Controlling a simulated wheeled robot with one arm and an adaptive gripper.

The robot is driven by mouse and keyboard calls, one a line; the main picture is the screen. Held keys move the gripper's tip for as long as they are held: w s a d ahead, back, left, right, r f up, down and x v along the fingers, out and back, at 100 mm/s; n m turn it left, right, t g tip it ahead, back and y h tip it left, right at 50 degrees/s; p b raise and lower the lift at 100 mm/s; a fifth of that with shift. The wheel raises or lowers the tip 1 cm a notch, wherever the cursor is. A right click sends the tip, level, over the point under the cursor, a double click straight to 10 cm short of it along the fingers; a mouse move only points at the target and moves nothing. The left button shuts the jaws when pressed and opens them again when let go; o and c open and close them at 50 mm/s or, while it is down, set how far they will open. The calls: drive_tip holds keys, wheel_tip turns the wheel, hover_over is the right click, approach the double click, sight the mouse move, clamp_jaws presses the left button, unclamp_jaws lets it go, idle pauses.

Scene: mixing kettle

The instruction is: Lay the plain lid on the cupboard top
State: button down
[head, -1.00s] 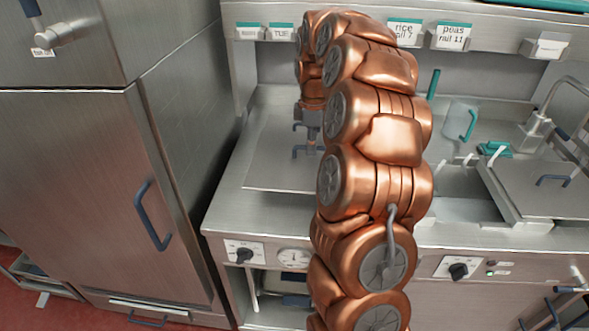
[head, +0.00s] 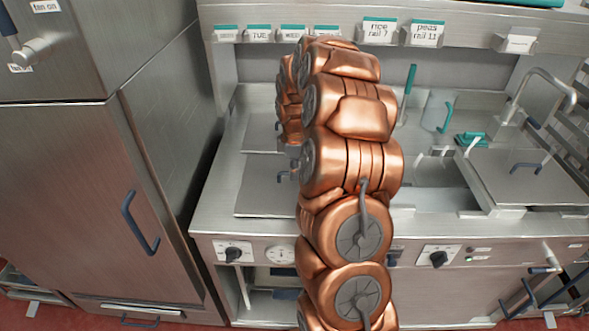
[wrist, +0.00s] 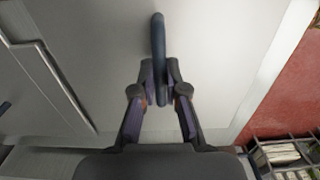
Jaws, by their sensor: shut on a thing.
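My gripper (wrist: 160,95) is shut on the dark blue bar handle (wrist: 159,35) of a flat, light grey lid (wrist: 105,50) in the wrist view. In the head view the lid (head: 262,190) is a plain steel sheet over the left part of the counter, in front of a second steel sheet. My gripper (head: 291,152) is partly hidden there by my copper-coloured arm. I cannot tell how far the lid is above the counter. I cannot tell for sure which surface is the cupboard top.
A tall steel cabinet (head: 70,190) with a blue handle stands at the left. A second lid (head: 525,178) with a blue handle lies at the right, near a tap (head: 540,85). A labelled rail (head: 340,35) runs behind. Red floor (wrist: 295,90) shows beside the lid.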

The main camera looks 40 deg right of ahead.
drive_tip(key=c, duration=1.7)
unclamp_jaws()
drive_tip(key=shift+f, duration=0.1)
drive_tip(key=o, duration=0.5)
wheel_tip(320, 180, up, 12)
drive_tip(key=b, duration=0.3)
